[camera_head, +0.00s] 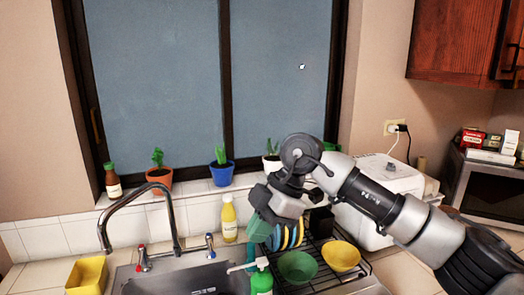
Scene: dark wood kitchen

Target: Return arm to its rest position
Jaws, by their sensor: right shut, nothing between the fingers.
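My right arm (380,205) comes in from the lower right and reaches over the dish rack beside the sink. My right gripper (264,218) is at its left end, shut and empty, pointing down near the rack's left edge. A dull green shape shows at its fingers; I cannot tell where the fingertips end. My left gripper is not in view.
The dish rack (318,262) holds upright plates (290,238), a green bowl (297,267) and a yellow bowl (341,255). A green bottle (262,283), yellow bottle (229,222) and faucet (140,199) stand nearby. Potted plants line the sill. A microwave (488,187) stands right.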

